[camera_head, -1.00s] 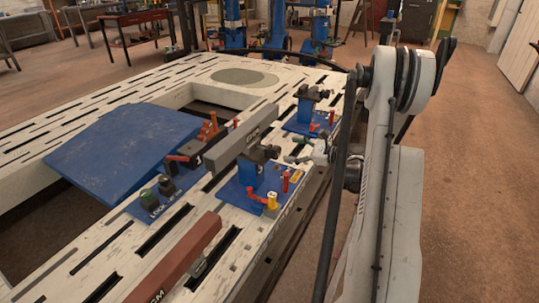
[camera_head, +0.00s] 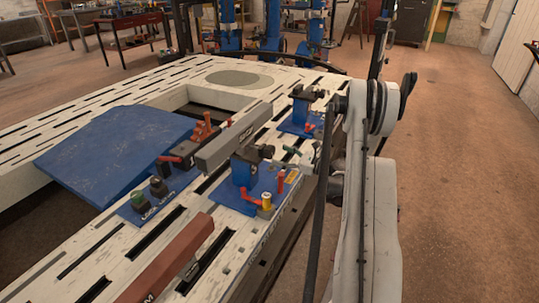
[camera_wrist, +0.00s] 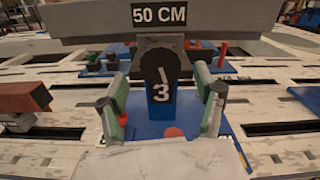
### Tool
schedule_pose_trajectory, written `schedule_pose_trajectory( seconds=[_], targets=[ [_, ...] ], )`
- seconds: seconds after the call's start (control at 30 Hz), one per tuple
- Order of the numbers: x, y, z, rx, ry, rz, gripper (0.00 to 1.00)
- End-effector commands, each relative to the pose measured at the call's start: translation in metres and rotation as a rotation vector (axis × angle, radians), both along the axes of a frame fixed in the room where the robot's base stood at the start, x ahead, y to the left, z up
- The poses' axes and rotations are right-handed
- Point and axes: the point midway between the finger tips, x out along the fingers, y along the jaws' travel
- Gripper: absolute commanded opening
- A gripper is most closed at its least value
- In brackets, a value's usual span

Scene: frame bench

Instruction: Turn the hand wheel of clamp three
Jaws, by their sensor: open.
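Clamp three is a blue post (camera_wrist: 161,104) marked with a white 3, on a blue base plate. Its hand wheel (camera_wrist: 160,66) is a dark round knob at the top of the post, facing me in the wrist view. In the head view the hand wheel (camera_head: 266,151) shows on the right of the blue post (camera_head: 244,170). My gripper (camera_wrist: 160,88) is open and empty. Its green-padded fingers stand left and right of the post, apart from it, with the wheel between them and slightly above. In the head view my gripper (camera_head: 293,151) is right of the wheel.
A grey beam (camera_wrist: 100,20) labelled 50 CM lies just behind and above the wheel. Red and yellow pegs (camera_head: 267,201) stand on the clamp's plate. A red-brown beam (camera_head: 175,258) lies nearer. Another clamp (camera_head: 303,106) stands farther back. The floor at right is clear.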

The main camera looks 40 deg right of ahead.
Motion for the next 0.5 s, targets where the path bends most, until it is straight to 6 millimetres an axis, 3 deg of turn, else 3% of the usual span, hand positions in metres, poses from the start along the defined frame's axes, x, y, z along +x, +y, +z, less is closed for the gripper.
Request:
schedule_pose_trajectory(
  seconds=[0.2, 0.5],
  targets=[
    [0.034, 0.014, -0.001, 0.000, 0.000, 0.003, 0.66],
    [0.054, 0.020, 0.000, 0.000, 0.000, 0.000, 0.66]
  ],
)
